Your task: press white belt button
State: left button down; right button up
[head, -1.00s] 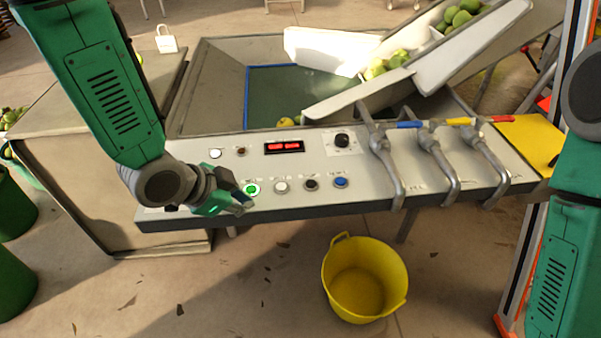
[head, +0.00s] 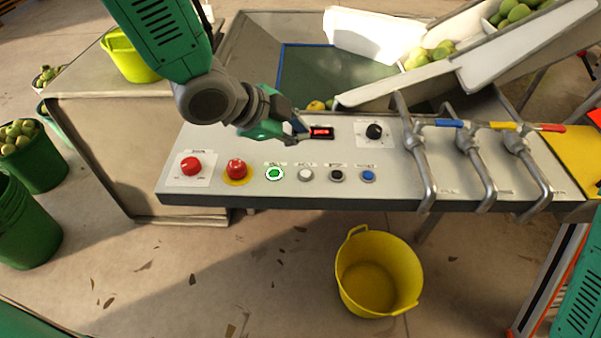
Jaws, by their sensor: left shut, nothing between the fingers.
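The white button (head: 305,174) sits in the lower row of the grey control panel (head: 330,189). A lit green button (head: 274,174) is to its left, and a black button (head: 337,175) and a blue button (head: 368,175) are to its right. My left gripper (head: 299,127) is shut and empty. It appears over the upper part of the panel, just left of the red display (head: 321,132), apart from the white button in the picture. It hides the upper left part of the panel. My right gripper is out of view.
A red knob (head: 191,166) and a red mushroom button (head: 237,168) sit at the panel's left. A black dial (head: 374,131) and several pipe handles (head: 420,165) stand to the right. A yellow bucket (head: 378,273) is on the floor below.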

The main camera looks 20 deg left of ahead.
pick_arm(q)
jog(key=b, duration=0.5)
send_over(308, 174)
jog(key=f, duration=0.4)
jog(key=shift+d+f, duration=0.2)
jog(key=shift+f, duration=0.2)
jog(key=f, duration=0.1)
jog(key=a+f+b, duration=0.1)
jog(key=shift+f, duration=0.35)
jog(key=shift+a+f+b, duration=0.2)
jog(key=shift+a+b, duration=0.1)
jog(key=shift+a, duration=0.15)
jog(key=shift+d+r, duration=0.1)
jog(key=shift+d, duration=0.7)
jog(key=shift+a, duration=0.7)
jog(key=shift+d, duration=0.6)
jog(key=shift+a+f, duration=0.45)
jog(key=shift+a, duration=0.25)
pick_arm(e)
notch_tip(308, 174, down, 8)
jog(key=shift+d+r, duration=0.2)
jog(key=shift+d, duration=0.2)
